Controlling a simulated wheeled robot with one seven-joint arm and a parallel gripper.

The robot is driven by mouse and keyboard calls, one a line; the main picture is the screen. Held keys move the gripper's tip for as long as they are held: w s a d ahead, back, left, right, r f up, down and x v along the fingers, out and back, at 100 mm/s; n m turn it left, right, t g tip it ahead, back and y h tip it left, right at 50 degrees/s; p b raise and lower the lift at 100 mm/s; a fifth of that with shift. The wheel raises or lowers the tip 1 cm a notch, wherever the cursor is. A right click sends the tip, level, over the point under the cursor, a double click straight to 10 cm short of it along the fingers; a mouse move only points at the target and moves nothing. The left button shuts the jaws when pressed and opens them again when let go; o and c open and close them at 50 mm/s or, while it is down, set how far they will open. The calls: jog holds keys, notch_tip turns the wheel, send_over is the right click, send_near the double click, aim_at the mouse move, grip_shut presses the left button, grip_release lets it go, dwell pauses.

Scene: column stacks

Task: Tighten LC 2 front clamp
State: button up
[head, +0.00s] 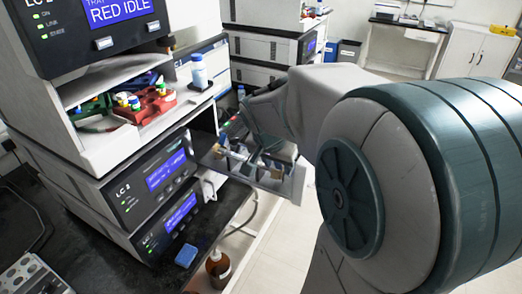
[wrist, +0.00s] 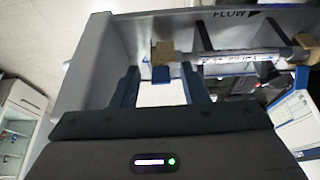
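The stack with the LC 2 label (head: 125,190) stands left of centre in the head view. An open grey column tray (head: 290,182) sticks out at its right side. In the wrist view the tray wall (wrist: 85,75) carries a FLOW arrow, and a printed silver column (wrist: 235,60) lies across tan blocks. The left tan block (wrist: 163,53) has a small blue piece (wrist: 160,74) below it. I cannot tell which is the front clamp. My gripper (wrist: 160,75) is open, its two fingers apart near the left block; contact is unclear.
A red rack of vials (head: 150,105) sits in the bay above. A bottle (head: 198,70) stands on a ledge. A brown bottle (head: 218,268) and a blue block (head: 186,255) are below the tray.

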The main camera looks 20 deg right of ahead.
grip_shut()
jog(key=shift+a, duration=0.15)
